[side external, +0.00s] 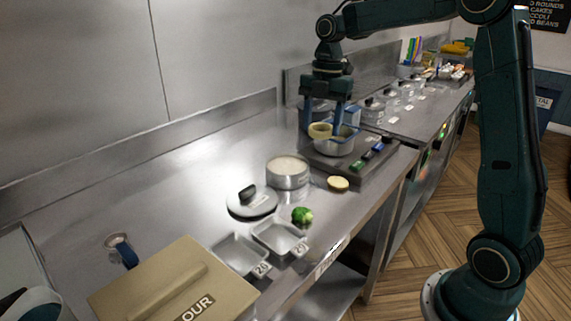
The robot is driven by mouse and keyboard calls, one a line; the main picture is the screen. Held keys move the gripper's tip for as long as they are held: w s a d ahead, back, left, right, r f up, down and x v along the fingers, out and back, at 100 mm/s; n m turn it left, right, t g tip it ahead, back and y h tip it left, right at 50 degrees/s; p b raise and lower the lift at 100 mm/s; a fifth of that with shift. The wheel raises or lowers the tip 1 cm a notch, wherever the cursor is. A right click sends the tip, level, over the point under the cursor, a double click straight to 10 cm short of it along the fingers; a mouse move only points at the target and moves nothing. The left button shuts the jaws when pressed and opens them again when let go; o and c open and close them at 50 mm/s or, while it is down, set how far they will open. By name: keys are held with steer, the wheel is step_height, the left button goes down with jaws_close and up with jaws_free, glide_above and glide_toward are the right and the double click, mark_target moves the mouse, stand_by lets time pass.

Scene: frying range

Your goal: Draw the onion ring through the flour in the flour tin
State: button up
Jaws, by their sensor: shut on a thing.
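My gripper (322,128) points down at the far part of the near counter. It is shut on a pale yellow onion ring (319,130), held over or just in front of a grey metal bowl (335,147). I cannot tell whether the ring touches the bowl. A round metal tin (288,174) with pale, flour-like contents stands open to the left and nearer the camera. My gripper is apart from it. A round lid with a black knob (252,204) lies beside the tin.
The bowl stands on a dark board (350,168) with coloured markers (374,152). A large tan box (172,287) fills the lower left. Counter left of the tin is clear.

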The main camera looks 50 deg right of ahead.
steer(key=w+d+f, duration=0.2)
steer(key=w+f, duration=0.6)
steer(key=w, duration=0.4)
steer(key=shift+w+d, duration=0.25)
steer(key=shift+d, duration=0.1)
steer(key=shift+f, duration=0.25)
steer(key=shift+f, duration=4.85)
steer(key=shift+f, duration=0.1)
steer(key=shift+a, duration=0.2)
steer(key=shift+a, duration=0.3)
steer(key=shift+d, duration=1)
